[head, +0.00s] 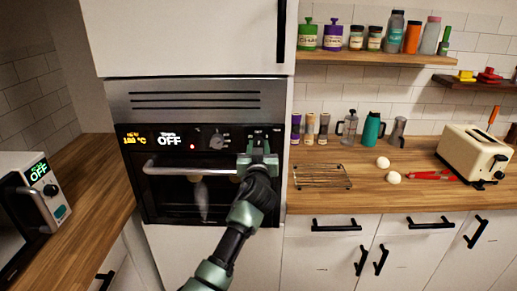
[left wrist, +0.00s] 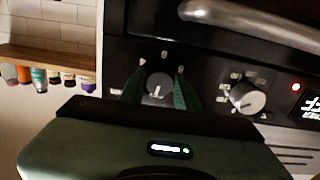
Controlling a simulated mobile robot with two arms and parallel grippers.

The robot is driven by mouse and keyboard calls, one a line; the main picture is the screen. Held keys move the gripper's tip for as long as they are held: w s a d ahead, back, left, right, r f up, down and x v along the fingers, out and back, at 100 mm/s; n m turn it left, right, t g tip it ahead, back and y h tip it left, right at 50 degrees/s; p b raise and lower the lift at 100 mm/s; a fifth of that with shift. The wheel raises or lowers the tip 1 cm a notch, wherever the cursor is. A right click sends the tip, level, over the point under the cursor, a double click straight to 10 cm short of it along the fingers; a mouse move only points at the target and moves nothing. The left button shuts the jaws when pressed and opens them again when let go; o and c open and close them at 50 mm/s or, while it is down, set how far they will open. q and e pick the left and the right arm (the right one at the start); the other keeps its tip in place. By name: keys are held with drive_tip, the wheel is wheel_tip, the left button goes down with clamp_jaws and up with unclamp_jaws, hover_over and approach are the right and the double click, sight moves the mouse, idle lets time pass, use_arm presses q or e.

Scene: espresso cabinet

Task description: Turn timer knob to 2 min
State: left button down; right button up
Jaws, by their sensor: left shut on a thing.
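The oven (head: 180,210) is built into the white cabinet, with a black control panel across its top. The panel display (head: 169,140) reads OFF in white, with a yellow temperature reading to its left. My left gripper (head: 258,152) is at the right end of the panel and hides the knob there. In the left wrist view, which is upside down, a dark round timer knob (left wrist: 158,86) with a light pointer mark sits between the two green fingers of my left gripper (left wrist: 157,92). The fingers are closed on its sides. My right gripper is not in view.
A lighter second knob (head: 217,142) is beside the gripper, also in the left wrist view (left wrist: 247,97). The oven handle (head: 165,166) runs just below the panel. A microwave (head: 35,195) stands left; a toaster (head: 475,152) and wire rack (head: 320,176) are on the right counter.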

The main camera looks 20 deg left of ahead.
use_arm(q)
drive_tip(key=m, duration=0.4)
drive_tip(key=shift+m, duration=0.3)
drive_tip(key=shift+m+p, duration=0.45)
drive_tip(key=shift+m, duration=2.15)
drive_tip(key=c, duration=1)
unclamp_jaws()
drive_tip(key=shift+b+v, duration=1)
drive_tip(key=shift+v, duration=2.95)
